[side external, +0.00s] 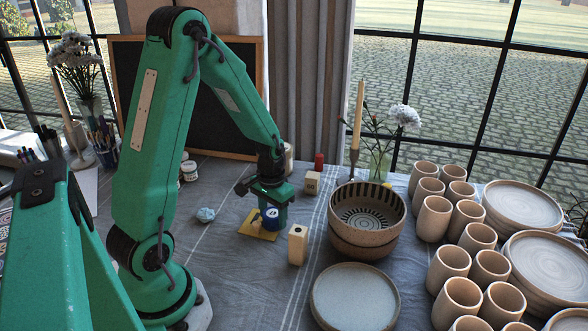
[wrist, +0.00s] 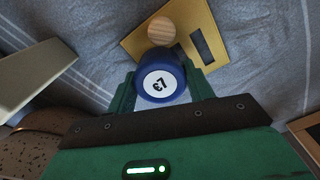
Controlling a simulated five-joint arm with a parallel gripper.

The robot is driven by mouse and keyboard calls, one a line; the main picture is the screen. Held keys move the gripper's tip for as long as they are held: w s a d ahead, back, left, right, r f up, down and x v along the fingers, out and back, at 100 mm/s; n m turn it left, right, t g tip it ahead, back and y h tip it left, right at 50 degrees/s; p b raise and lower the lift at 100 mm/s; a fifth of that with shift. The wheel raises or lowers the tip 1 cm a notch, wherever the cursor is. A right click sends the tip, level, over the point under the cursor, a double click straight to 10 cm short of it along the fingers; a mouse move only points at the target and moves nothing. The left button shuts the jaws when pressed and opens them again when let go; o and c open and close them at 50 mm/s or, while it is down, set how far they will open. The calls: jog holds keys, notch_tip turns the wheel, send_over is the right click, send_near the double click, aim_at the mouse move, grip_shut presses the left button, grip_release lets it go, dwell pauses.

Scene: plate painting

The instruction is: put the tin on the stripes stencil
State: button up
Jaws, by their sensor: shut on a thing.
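My gripper (wrist: 161,92) is shut on a blue tin (wrist: 160,86) with a white numbered lid, one finger on each side. In the side external view the tin (side external: 271,217) is held upright below my gripper (side external: 266,212). A yellow stencil plate (wrist: 186,20) lies flat on the cloth with dark rectangular slots showing; in the side external view the plate (side external: 251,229) is partly hidden by the tin. The tin overlaps the plate's near edge in the wrist view. I cannot tell whether it touches the plate. A round wooden piece (wrist: 161,30) is on the plate.
A striped bowl stack (side external: 365,240) stands further right, with a plate (side external: 354,300) in front. Cups fill the right side.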

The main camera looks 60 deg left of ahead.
aim_at(273, 213)
jog(key=shift+f, duration=0.15)
jog(key=o, duration=1)
jog(key=shift+o, duration=0.2)
notch_tip(273, 213, up, 12)
jog(key=shift+r, duration=0.2)
dwell(0.5)
jog(key=s+d+r+m+t, duration=0.1)
jog(key=s+d+r+t, duration=0.1)
jog(key=s+d+r, duration=0.2)
jog(key=s+d+r+m+t, duration=0.2)
jog(key=s+d+r+t, duration=0.1)
jog(key=s+d+r, duration=0.2)
jog(key=shift+s+d+r+m+t, duration=0.25)
jog(key=shift+d+r, duration=0.8)
jog(key=shift+d, duration=1.35)
